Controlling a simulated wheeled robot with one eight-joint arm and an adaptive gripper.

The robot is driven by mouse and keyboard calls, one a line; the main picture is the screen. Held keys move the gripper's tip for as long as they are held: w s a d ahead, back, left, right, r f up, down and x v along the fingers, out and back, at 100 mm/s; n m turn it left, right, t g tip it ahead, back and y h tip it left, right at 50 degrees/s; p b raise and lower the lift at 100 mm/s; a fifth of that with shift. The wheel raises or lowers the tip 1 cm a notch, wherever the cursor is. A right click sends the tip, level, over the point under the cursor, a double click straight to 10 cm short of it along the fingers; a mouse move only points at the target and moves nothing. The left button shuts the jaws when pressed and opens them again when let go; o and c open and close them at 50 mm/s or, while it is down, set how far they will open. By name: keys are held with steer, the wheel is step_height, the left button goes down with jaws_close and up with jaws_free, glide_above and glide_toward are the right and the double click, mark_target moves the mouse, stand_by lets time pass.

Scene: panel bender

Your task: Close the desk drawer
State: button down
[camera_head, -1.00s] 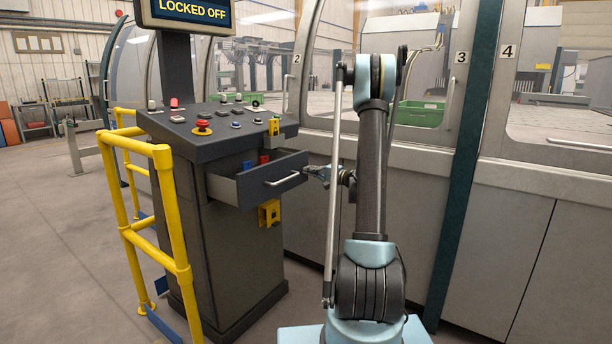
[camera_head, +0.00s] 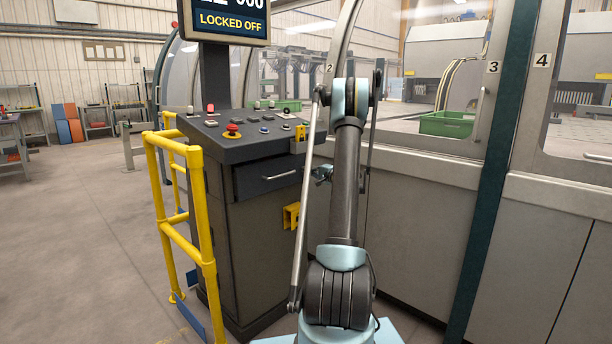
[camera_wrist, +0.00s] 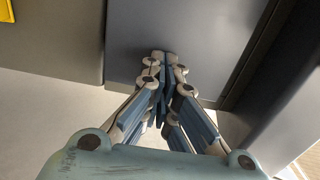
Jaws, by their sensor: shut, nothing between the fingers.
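The desk drawer (camera_head: 267,180) is in the dark console desk (camera_head: 235,225), left of my arm in the head view. Its front looks flush with the desk or nearly so, and its inside does not show. A light bar handle (camera_head: 282,175) runs across the front. My gripper (camera_head: 322,174) is just right of the drawer front, partly hidden by my arm. In the wrist view my gripper (camera_wrist: 163,78) is shut and empty, its fingertips against or very near a dark grey panel (camera_wrist: 190,35). I cannot tell whether they touch.
A yellow guard rail (camera_head: 196,205) stands left of the desk. A control panel with a red button (camera_head: 232,130) tops the desk. Machine panels (camera_head: 420,225) stand behind my arm. Floor at left is open.

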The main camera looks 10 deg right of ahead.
steer(key=shift+x, duration=0.85)
steer(key=shift+a+r, duration=0.1)
